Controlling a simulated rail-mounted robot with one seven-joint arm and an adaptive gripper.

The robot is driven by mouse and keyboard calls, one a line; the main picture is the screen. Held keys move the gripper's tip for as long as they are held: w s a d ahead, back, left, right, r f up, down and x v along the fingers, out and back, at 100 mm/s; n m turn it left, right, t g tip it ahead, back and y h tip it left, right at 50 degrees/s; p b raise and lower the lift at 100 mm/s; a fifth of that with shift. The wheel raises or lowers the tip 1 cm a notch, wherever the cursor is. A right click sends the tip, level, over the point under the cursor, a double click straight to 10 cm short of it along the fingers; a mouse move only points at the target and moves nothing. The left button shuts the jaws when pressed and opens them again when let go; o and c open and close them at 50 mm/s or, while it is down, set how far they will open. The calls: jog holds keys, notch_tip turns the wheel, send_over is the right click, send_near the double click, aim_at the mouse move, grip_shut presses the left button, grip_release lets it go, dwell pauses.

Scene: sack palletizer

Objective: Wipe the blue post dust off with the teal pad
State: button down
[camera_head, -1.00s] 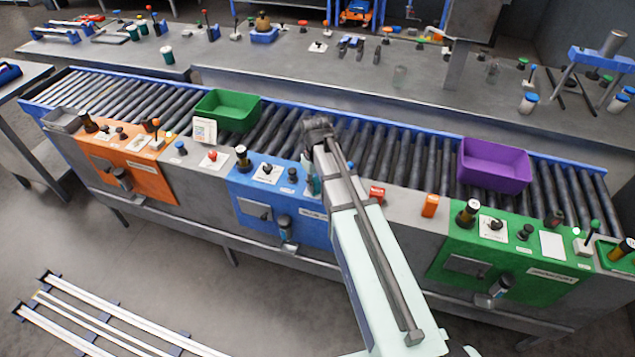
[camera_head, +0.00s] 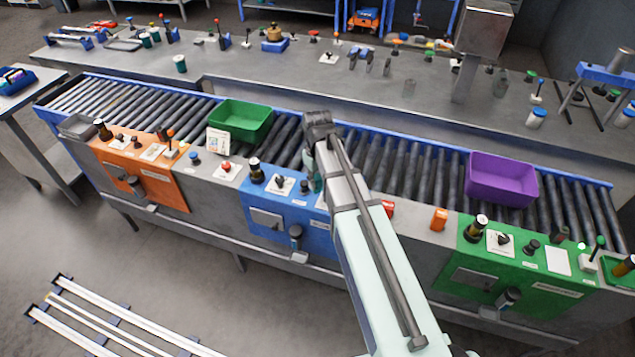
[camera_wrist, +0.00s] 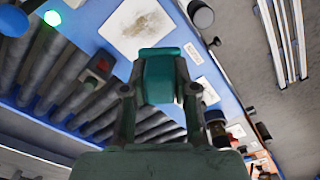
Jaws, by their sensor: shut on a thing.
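The blue post (camera_head: 318,240) is the blue panel in the middle of the conveyor's near side, partly hidden behind my arm. In the wrist view its blue top (camera_wrist: 85,20) carries a pale, brown-speckled patch of dust (camera_wrist: 135,28). My gripper (camera_wrist: 160,90) is shut on the teal pad (camera_wrist: 160,75), which sits between both fingers above the blue top, just beside the dust patch. I cannot tell whether the pad touches the surface. In the head view my arm mostly hides the gripper and pad.
Rollers run behind the panels, with a green bin (camera_head: 241,118) at left and a purple bin (camera_head: 500,177) at right. Knobs and a dark bottle (camera_head: 256,170) stand on the blue top.

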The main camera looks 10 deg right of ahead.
jog(key=shift+r+p, duration=0.4)
jog(key=shift+r, duration=0.55)
jog(key=c, duration=1.5)
grip_release()
grip_shut()
jog(key=shift+d+r+p, duration=0.2)
jog(key=shift+r+p, duration=0.25)
jog(key=shift+r, duration=0.25)
jog(key=shift+d+r+p, duration=0.2)
jog(key=shift+r+p, duration=0.2)
jog(key=shift+r, duration=0.3)
notch_tip(320, 180, up, 3)
jog(key=s+d+m, duration=0.2)
jog(key=m, duration=0.8)
jog(key=shift+s+a+f+b, duration=0.1)
jog(key=shift+f+b, duration=0.55)
jog(key=shift+f, duration=0.6)
jog(key=shift+s+f+b, duration=0.1)
jog(key=shift+f+b, duration=0.5)
jog(key=shift+f, duration=0.65)
